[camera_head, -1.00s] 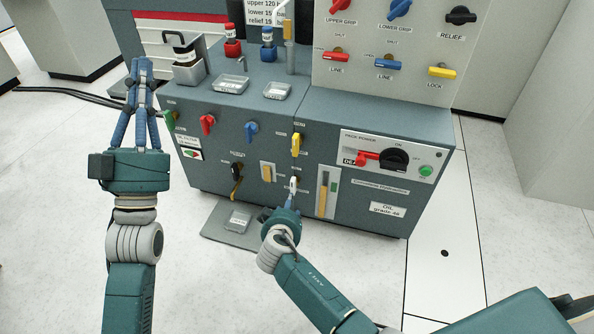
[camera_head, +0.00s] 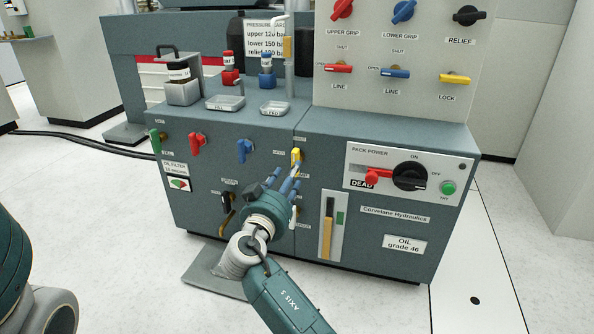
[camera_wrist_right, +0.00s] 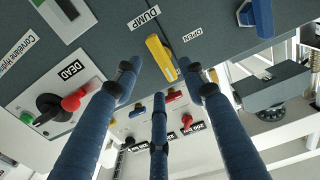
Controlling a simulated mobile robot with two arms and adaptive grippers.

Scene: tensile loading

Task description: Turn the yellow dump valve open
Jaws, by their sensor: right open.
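The yellow dump valve handle (camera_head: 297,156) is on the front face of the teal cabinet, standing roughly upright. In the right wrist view the yellow handle (camera_wrist_right: 161,57) lies near a DUMP label (camera_wrist_right: 145,18) and an OPEN label (camera_wrist_right: 193,35). My right gripper (camera_head: 286,178) is just below and in front of the handle, pointing up at it. In the wrist view its fingers (camera_wrist_right: 160,85) are spread, with the handle showing between and beyond the tips; nothing is held. I cannot tell whether a fingertip touches the handle. My left gripper is out of view.
Red (camera_head: 197,144) and blue (camera_head: 244,151) handles sit left of the yellow one, a black handle (camera_head: 228,201) lower left. A power panel (camera_head: 360,166) with a black knob (camera_head: 410,170) is to the right. Another yellow handle (camera_head: 454,79), marked LOCK, is on the upper panel.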

